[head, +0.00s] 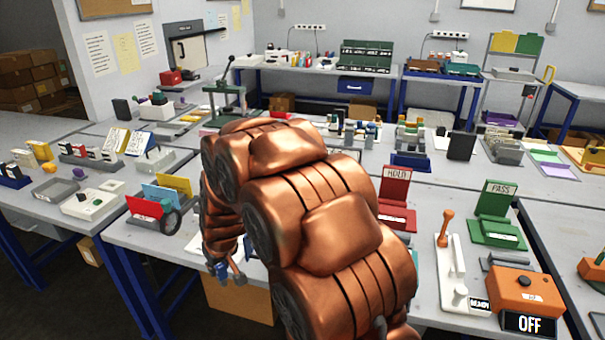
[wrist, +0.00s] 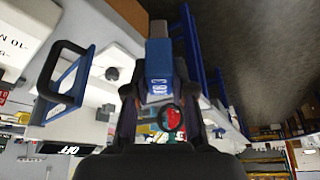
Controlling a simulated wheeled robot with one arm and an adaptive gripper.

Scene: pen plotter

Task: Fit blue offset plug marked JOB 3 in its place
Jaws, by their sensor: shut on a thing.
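In the wrist view, the blue plug marked JOB 3 (wrist: 159,72) is held between the two dark fingers of my gripper (wrist: 160,98). Its blue face with the white lettering is toward the camera, and a grey block-like part shows at its upper end. In the head view, my gripper (head: 228,272) hangs low at the front edge of the table, with a small blue part of the plug (head: 221,271) showing. My copper arm covers much of the table middle there. I cannot make out the plug's place in either view.
A red HOLD stand (head: 396,190), a green PASS stand (head: 497,205), a white lever device (head: 452,265) and an orange box (head: 526,290) with an OFF sign stand at the right. A coloured card rack (head: 160,205) is left of my arm.

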